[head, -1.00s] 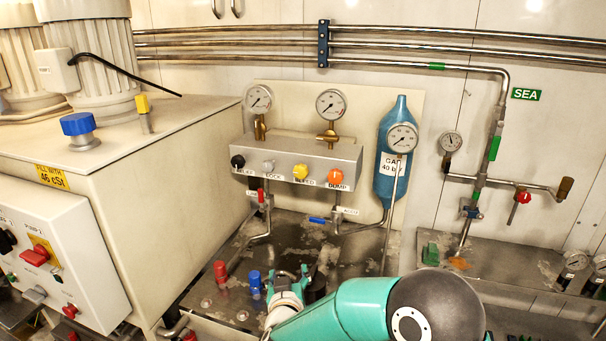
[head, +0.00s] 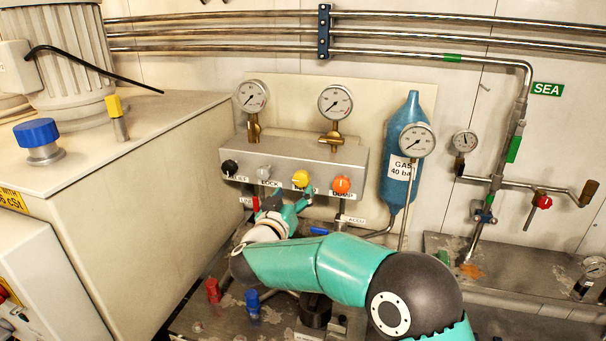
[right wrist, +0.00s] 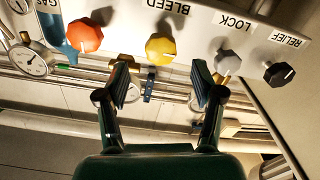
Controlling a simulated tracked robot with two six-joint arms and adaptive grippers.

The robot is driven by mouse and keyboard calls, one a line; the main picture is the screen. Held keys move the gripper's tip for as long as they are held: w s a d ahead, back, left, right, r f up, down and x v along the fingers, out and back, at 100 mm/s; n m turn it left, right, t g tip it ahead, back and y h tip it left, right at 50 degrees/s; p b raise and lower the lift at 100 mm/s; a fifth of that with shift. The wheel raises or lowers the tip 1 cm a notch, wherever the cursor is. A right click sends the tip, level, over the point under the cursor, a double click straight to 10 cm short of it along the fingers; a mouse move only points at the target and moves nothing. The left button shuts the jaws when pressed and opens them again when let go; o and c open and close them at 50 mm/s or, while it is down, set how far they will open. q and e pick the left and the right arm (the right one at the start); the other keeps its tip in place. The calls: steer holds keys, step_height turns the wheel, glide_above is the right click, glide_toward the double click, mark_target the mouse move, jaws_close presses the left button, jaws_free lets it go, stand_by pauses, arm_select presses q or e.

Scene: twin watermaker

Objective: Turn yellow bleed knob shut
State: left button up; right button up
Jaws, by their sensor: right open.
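The yellow bleed knob (head: 300,178) is on the front face of a grey valve block (head: 290,150), between the grey lock knob (head: 264,173) and the orange dump knob (head: 341,185). My right gripper (head: 287,201) is just below and in front of the yellow knob, with its fingers spread and nothing between them. In the right wrist view, which is upside down, the yellow knob (right wrist: 160,48) lies above the gap between the open fingertips (right wrist: 163,82), apart from both. The bleed label is partly hidden in the head view. My left gripper is not in view.
A black relief knob (head: 229,168) is at the block's left end. Two gauges (head: 335,101) stand above the block. A blue gas bottle (head: 399,175) with a gauge is to the right. Red (head: 213,290) and blue (head: 253,304) caps stand below. Pipes run under the block.

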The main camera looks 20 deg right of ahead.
mark_target(300, 182)
steer(key=p+x, duration=0.2)
steer(key=x, duration=0.5)
steer(key=shift+w+d, duration=0.15)
steer(key=shift+w, duration=0.15)
